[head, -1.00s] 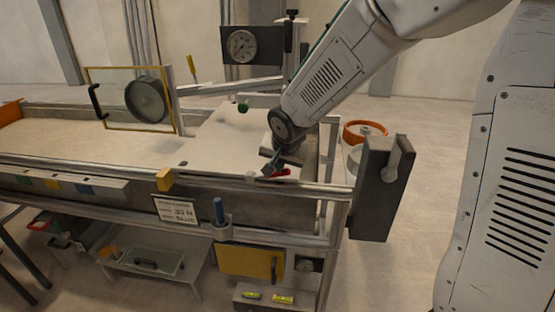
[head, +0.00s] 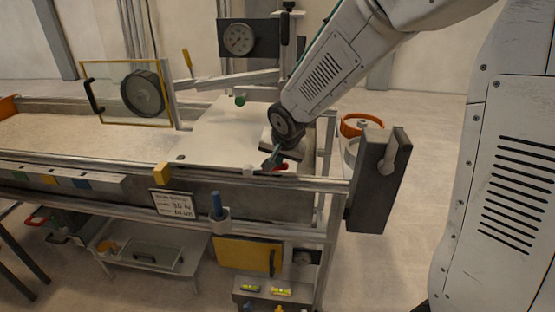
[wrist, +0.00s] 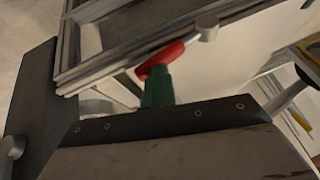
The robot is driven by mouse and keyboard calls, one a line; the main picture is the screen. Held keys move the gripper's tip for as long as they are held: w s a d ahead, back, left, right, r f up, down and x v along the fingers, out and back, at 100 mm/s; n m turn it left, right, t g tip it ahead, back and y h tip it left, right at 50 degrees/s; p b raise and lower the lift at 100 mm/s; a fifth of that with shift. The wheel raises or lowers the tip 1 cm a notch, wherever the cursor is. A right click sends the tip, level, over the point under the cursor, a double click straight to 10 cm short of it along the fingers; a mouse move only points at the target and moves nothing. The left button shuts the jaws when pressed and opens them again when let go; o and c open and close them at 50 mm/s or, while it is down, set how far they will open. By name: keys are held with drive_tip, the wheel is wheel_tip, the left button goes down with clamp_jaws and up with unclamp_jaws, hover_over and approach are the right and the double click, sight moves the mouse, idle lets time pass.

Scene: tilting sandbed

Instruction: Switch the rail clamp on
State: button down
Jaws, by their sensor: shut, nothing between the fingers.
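The rail clamp appears to be the red lever (head: 281,167) at the near rail of the sandbed, by the right end of the pale board. In the wrist view the red lever (wrist: 163,60) ends in a grey cylindrical knob (wrist: 207,27). My gripper (head: 270,161) is shut and empty, pointing down at the lever. In the wrist view my green fingertips (wrist: 157,86) are right at the lever's near end; they look touching, but contact is not certain. The gripper partly hides the lever in the head view.
A dark grey box (head: 376,180) with a handle stands at the right end of the rail. A yellow block (head: 162,173) sits on the rail to the left. A dial gauge (head: 238,39) stands behind. The pale board (head: 215,135) is mostly clear.

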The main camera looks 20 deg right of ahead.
drive_tip(key=s+d+r, duration=0.2)
drive_tip(key=s+r, duration=0.5)
drive_tip(key=r, duration=0.2)
drive_tip(key=shift+s+d+r, duration=0.15)
drive_tip(key=shift+s+d, duration=0.1)
drive_tip(key=shift+d, duration=0.15)
drive_tip(key=s+d+r+n+g, duration=0.2)
drive_tip(key=s+n+g, duration=0.2)
drive_tip(key=s, duration=2.1)
drive_tip(key=shift+s+n+g, duration=0.25)
drive_tip(key=shift+n+g, duration=0.15)
drive_tip(key=shift+n, duration=0.8)
